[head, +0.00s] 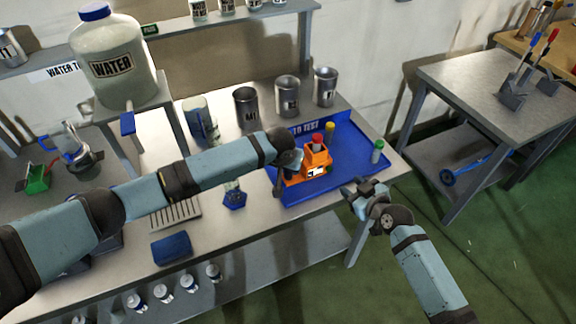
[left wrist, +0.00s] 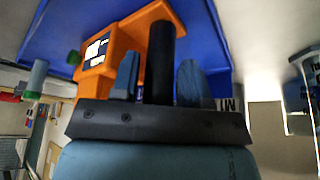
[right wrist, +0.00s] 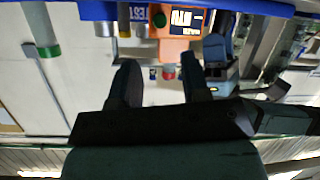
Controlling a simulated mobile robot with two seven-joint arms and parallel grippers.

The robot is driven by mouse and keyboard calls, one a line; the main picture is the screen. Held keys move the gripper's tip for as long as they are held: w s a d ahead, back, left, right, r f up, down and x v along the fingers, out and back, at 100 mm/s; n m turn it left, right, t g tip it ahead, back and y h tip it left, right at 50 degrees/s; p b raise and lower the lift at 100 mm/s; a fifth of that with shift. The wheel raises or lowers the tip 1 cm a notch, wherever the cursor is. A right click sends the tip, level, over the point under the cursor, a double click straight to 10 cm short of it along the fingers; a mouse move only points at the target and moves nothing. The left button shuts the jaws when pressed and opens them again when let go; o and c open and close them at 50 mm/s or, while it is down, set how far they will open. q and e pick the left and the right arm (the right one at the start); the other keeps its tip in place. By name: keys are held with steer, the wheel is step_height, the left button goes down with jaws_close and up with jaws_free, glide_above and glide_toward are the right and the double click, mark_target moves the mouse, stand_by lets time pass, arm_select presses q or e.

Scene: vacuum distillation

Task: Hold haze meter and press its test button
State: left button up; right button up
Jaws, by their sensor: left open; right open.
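The orange haze meter (head: 318,160) stands on the blue tray, with a small lit display and a red-capped piece on top. Its black handle (left wrist: 161,60) rises between the two fingers of my left gripper (left wrist: 158,72), which are apart with visible gaps beside the handle. In the head view my left gripper (head: 291,160) is at the meter's left side and partly hidden. A green button (right wrist: 160,19) shows on the meter face in the right wrist view. My right gripper (head: 357,186) is open and empty, right of the meter near the tray's front edge.
The blue tray (head: 368,158) also holds a green-capped vial (head: 377,152) and a yellow-capped vial (head: 329,130). Metal beakers (head: 287,95) stand behind it. A water jug (head: 112,62) stands on a raised stand at left.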

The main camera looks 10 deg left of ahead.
arm_select(q)
steer(key=shift+w+f, duration=0.1)
steer(key=shift+f, duration=0.15)
jaws_close()
arm_select(e)
steer(key=c, duration=0.7)
steer(key=shift+s+r+m, duration=0.1)
steer(key=shift+s+m, duration=0.05)
steer(key=shift+m, duration=0.45)
jaws_close()
steer(key=s+r+m, duration=0.1)
steer(key=m, duration=0.5)
steer(key=s+d+r+m+h, duration=0.1)
steer(key=m, duration=0.6)
steer(key=s+d+m+g, duration=0.1)
steer(key=s+m, duration=0.1)
steer(key=m, duration=0.5)
steer(key=shift+d+r+h, duration=0.1)
steer(key=shift+r+h, duration=0.3)
